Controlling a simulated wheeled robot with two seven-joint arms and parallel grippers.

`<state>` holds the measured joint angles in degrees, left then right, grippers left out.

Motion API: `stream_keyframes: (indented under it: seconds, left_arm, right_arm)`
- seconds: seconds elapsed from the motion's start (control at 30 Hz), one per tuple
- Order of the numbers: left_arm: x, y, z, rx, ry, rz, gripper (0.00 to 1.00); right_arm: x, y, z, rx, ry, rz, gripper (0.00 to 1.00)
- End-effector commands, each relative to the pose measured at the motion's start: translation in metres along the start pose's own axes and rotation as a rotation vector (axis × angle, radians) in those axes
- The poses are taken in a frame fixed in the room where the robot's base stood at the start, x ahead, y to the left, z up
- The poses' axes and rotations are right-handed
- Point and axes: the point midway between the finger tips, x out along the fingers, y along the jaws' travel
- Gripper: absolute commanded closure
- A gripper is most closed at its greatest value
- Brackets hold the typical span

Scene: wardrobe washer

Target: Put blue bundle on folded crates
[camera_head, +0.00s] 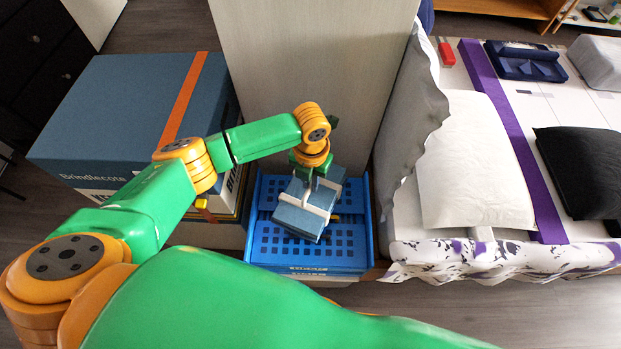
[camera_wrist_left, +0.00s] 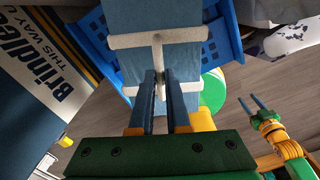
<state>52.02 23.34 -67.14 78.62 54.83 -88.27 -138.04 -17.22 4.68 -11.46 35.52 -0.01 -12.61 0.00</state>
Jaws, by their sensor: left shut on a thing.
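The blue bundle (camera_head: 303,213) is a block of blue cloth tied with white straps. It is above the blue folded crates (camera_head: 268,253), slightly turned; I cannot tell whether it touches them. My left gripper (camera_head: 313,184) reaches down on it from above. In the left wrist view the fingers of that gripper (camera_wrist_left: 162,78) close on the strap crossing of the bundle (camera_wrist_left: 190,18). The crates' edge (camera_wrist_left: 222,42) shows beside it. My right gripper (camera_wrist_left: 255,106) appears at the right of the left wrist view, with its fingers apart and empty.
A large blue box (camera_head: 120,110) with an orange stripe stands left of the crates. A pale panel (camera_head: 310,70) rises behind them. A bed with a white pillow (camera_head: 475,165) and a black pillow (camera_head: 580,165) is close on the right. Open floor (camera_head: 480,315) lies in front.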

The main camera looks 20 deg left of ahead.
Motion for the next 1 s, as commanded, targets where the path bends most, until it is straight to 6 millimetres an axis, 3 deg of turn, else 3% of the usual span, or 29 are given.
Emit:
stream_keyframes:
  seconds: [0.53,1.0]
  left_arm:
    - [0.074,-0.001,0.000,-0.001,0.000,-0.001,1.00]
    - [0.079,-0.001,0.000,-0.001,-0.001,-0.001,1.00]
  right_arm:
    - [0.057,-0.001,0.005,0.001,0.000,0.000,0.50]
    - [0.059,-0.003,0.005,0.001,0.001,-0.003,0.50]
